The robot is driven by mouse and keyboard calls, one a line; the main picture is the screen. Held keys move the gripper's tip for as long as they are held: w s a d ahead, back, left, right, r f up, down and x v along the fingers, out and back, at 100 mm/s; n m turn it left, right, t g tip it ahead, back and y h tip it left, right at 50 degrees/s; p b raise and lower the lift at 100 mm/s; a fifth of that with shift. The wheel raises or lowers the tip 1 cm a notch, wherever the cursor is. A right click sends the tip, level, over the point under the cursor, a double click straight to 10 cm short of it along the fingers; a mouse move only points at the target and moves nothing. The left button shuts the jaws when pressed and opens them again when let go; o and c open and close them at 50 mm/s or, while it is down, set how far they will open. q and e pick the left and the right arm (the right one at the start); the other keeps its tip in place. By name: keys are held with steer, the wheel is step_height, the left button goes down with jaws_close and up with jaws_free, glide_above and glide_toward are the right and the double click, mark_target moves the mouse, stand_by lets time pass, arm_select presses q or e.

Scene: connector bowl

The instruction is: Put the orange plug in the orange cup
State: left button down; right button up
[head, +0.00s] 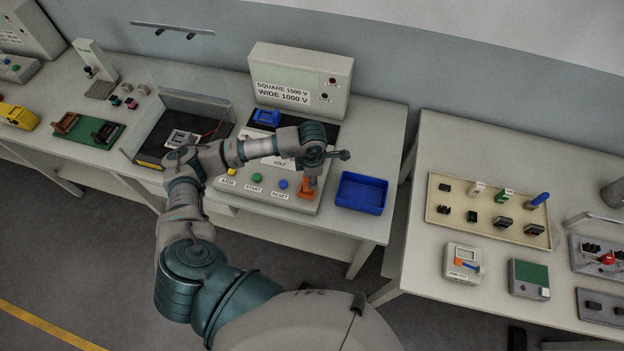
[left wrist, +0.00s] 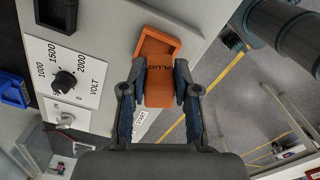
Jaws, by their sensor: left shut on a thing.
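In the left wrist view the orange plug (left wrist: 163,84), with PLUG written on it, sits between the fingers of my left gripper (left wrist: 160,92), which is shut on it. The orange cup (left wrist: 150,45), with a dark hollow, is just beyond the plug's far end. The plug overlaps the cup's near side; I cannot tell whether it touches or is inside. In the head view my left gripper (head: 314,180) points down at the front right of the grey console, over the orange cup (head: 306,190), partly hiding it. My right gripper is not in view.
An empty blue tray (head: 362,192) stands right of the console. The console has a voltage dial (left wrist: 65,83) and several buttons. A blue cup (head: 265,117) sits farther back. A display box (head: 300,80) stands behind. A gap separates this table from the right one.

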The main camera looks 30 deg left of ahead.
arm_select(q)
steer(key=shift+w+a, duration=0.2)
steer(key=shift+w, duration=0.1)
steer(key=shift+f+p, duration=0.5)
steer(key=shift+f, duration=1.35)
steer(key=c, duration=0.9)
jaws_free()
steer(key=shift+o, duration=0.2)
step_height(320, 180, up, 12)
steer(key=shift+r+b, duration=0.1)
steer(key=shift+b, duration=0.55)
steer(key=shift+d, duration=0.1)
